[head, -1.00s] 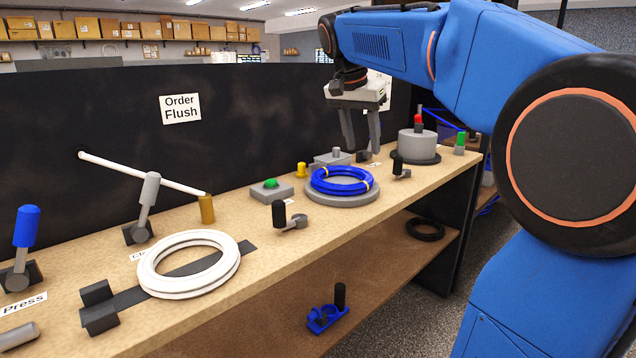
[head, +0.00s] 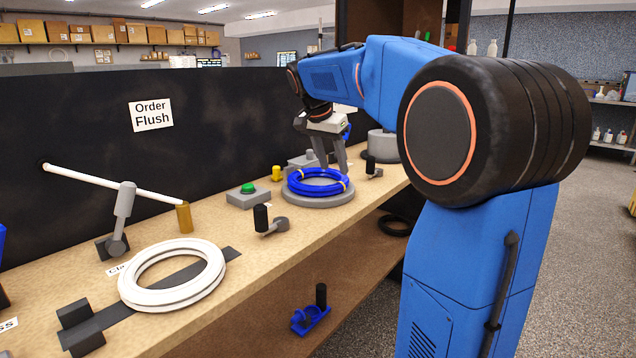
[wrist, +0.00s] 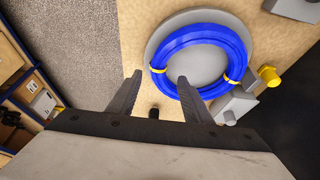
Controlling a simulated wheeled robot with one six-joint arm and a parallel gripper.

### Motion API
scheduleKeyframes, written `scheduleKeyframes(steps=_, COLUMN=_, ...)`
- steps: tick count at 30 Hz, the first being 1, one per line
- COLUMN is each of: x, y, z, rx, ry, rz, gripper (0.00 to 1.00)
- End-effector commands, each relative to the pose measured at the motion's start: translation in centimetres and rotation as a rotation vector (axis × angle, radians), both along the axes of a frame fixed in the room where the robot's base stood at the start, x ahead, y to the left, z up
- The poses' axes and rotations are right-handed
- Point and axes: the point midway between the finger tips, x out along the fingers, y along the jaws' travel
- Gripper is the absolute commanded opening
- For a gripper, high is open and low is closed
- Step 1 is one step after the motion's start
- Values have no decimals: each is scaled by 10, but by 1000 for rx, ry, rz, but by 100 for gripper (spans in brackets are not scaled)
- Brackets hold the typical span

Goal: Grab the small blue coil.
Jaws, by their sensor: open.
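The small blue coil (head: 318,180) lies flat on a round grey plate (head: 318,202) on the workbench, with yellow ties around it. In the wrist view the blue coil (wrist: 157,62) shows whole at the upper middle. My gripper (head: 334,168) points down at the back of the coil, near its right rear side. In the wrist view my gripper (wrist: 160,82) is open and empty, with its right finger over the lower edge of the coil and its left finger outside it. I cannot tell the exact height of the fingertips above the coil.
A black-handled lever (head: 268,222), a green-button box (head: 247,194) and a yellow knob (head: 276,173) stand left of the plate. A white coil (head: 172,274) lies at the bench's left. A grey cylinder (head: 382,146) stands behind right.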

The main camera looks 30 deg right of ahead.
Motion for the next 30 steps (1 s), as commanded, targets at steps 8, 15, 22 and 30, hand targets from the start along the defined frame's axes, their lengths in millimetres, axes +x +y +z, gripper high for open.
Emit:
scheduleKeyframes(steps=8, x=3, y=-7, z=-18, rx=0, ry=-1, rz=1, gripper=45)
scheduleKeyframes(steps=15, x=8, y=-14, z=-46, rx=0, ry=1, rz=1, gripper=45)
scheduleKeyframes(steps=22, x=11, y=-21, z=-63, rx=-1, ry=-1, rz=0, gripper=45)
scheduleKeyframes(steps=30, x=11, y=-21, z=-64, rx=-1, ry=-1, rz=0, gripper=36)
